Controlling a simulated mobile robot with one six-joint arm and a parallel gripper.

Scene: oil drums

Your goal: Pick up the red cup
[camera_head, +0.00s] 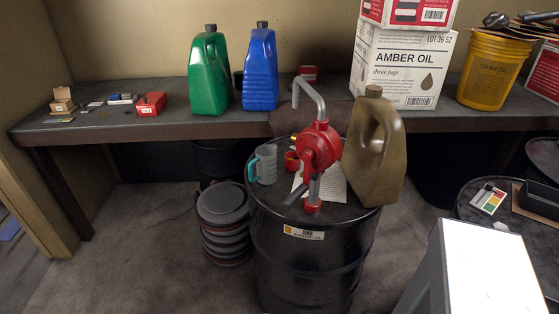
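A small red cup (292,161) stands on top of a black oil drum (313,262), towards the back of its lid. A red hand pump (319,146) with a grey crank stands just right of the cup and partly overlaps it in view. A grey measuring jug (267,163) with a teal handle stands close on the cup's left. My gripper is not in view.
A brown jug (376,150) stands on the drum's right side. The workbench behind (176,122) holds green (208,76) and blue (260,72) jugs and oil boxes (400,67). Stacked round lids (222,203) stand left of the drum. Floor at the left (130,235) is clear.

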